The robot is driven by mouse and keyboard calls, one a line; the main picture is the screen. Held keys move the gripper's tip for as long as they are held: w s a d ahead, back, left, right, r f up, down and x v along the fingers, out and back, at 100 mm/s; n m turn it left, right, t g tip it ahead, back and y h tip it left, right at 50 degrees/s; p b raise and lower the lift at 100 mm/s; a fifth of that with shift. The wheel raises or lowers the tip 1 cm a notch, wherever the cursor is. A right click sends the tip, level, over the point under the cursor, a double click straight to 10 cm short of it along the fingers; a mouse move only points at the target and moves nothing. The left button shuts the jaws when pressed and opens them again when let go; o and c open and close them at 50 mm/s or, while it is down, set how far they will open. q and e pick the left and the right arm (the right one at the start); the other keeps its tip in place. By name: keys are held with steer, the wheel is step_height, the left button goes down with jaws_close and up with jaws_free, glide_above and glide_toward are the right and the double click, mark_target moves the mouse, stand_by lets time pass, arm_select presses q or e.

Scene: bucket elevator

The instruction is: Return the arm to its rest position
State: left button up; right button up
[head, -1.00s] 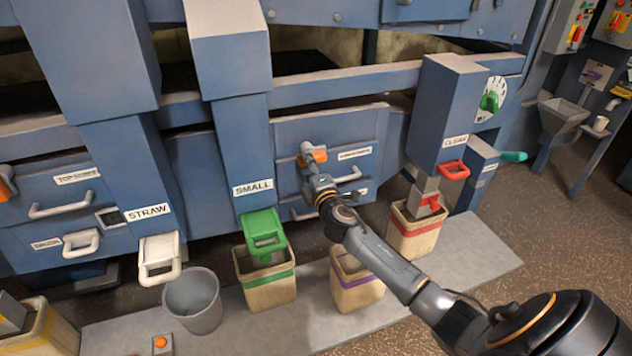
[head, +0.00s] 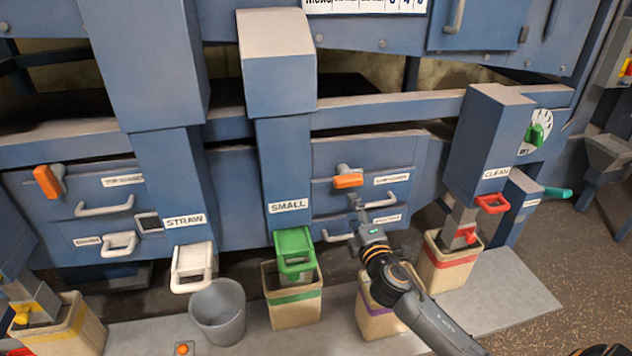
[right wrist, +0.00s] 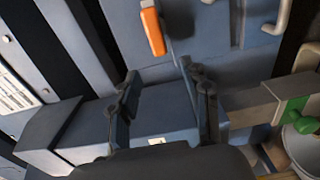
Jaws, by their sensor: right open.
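My right gripper (head: 358,208) is open and empty in the head view, with its arm coming in from the lower right. It is in front of the blue drawer panel, just below the orange handle (head: 348,181) and apart from it. In the right wrist view the two dark fingers (right wrist: 158,72) are spread with nothing between them. The orange handle also shows there (right wrist: 152,32), beyond the fingertips. My left gripper is in neither view.
The green SMALL chute gate (head: 294,250), white STRAW gate (head: 192,268) and red CLEAN handle (head: 492,203) stick out nearby. A purple-banded bin (head: 374,318) stands below my right arm. A grey bucket (head: 218,312) and other bins line the platform.

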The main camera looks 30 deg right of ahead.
steer(key=s+a+f+m+g, duration=0.4)
steer(key=s+f+m, duration=0.15)
steer(key=s, duration=0.25)
steer(key=s+a+f+m+g, duration=0.35)
steer(key=s+f+m, duration=0.2)
steer(key=s, duration=0.25)
steer(key=s+a+f+m+g+y, duration=0.1)
steer(key=s+a+f+g+y, duration=0.15)
steer(key=s+a, duration=0.4)
steer(key=s+a+f+m+g+y, duration=0.15)
steer(key=s+a+g, duration=0.25)
steer(key=s, duration=0.6)
step_height(320, 180, down, 24)
steer(key=g, duration=0.1)
steer(key=s+d+f, duration=0.2)
steer(key=s+f, duration=0.6)
steer(key=s, duration=0.1)
steer(key=s+d+f+g, duration=0.1)
steer(key=s+f, duration=0.8)
steer(key=shift+d+f+g, duration=0.3)
steer(key=shift+d, duration=0.05)
steer(key=shift+n, duration=0.25)
